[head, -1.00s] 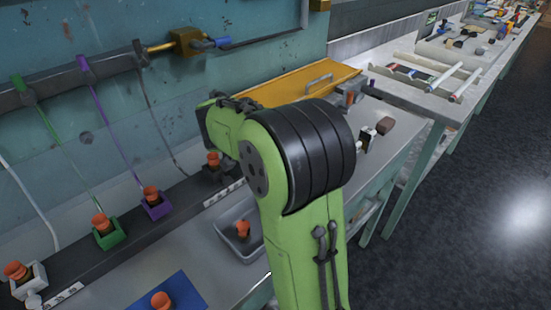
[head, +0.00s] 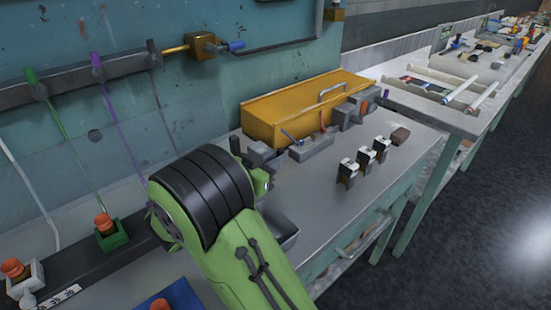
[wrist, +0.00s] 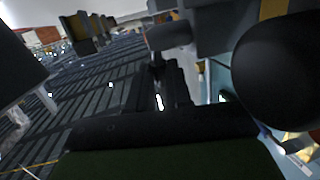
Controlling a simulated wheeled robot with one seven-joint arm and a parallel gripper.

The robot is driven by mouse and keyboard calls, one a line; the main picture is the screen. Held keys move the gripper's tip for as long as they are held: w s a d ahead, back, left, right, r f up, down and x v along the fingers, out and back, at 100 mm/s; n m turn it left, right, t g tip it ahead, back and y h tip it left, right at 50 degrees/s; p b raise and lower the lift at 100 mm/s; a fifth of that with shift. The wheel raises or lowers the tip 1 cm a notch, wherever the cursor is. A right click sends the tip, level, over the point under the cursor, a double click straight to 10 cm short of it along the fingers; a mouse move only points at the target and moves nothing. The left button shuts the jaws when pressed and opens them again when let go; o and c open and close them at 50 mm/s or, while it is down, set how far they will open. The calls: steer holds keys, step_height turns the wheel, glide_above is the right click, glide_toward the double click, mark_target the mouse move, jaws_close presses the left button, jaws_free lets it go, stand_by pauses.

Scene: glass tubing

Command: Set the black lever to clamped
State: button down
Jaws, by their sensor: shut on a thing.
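The black lever (head: 235,146) stands up at the left end of the row of grey fixtures on the bench, just beyond my arm in the head view. A grey clamp block (head: 262,154) sits to its right. My arm hides the gripper in the head view. In the wrist view my gripper (wrist: 170,85) has its dark fingers close together at the centre, shut on a dark part that I take for the lever. A grey rounded piece (wrist: 168,35) lies just beyond the fingertips. The lever's exact angle and its contact with the fingers are hard to make out.
A yellow box (head: 300,108) stands behind the fixtures. A blue-levered fixture (head: 312,147) is to the right. Several small black-and-white blocks (head: 364,162) stand along the front. A grey tray (head: 283,228) is partly hidden by my arm. Bare bench lies between blocks and fixtures.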

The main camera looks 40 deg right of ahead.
steer(key=shift+a, duration=0.1)
stand_by(0.3)
steer(key=c, duration=1.1)
jaws_free()
steer(key=shift+f, duration=0.1)
steer(key=shift+o, duration=0.2)
steer(key=p+v, duration=0.3)
steer(key=v, duration=1.2)
steer(key=shift+a+f+p, duration=0.2)
steer(key=shift+a+p, duration=0.2)
steer(key=shift+a, duration=0.05)
steer(key=shift+s, duration=0.1)
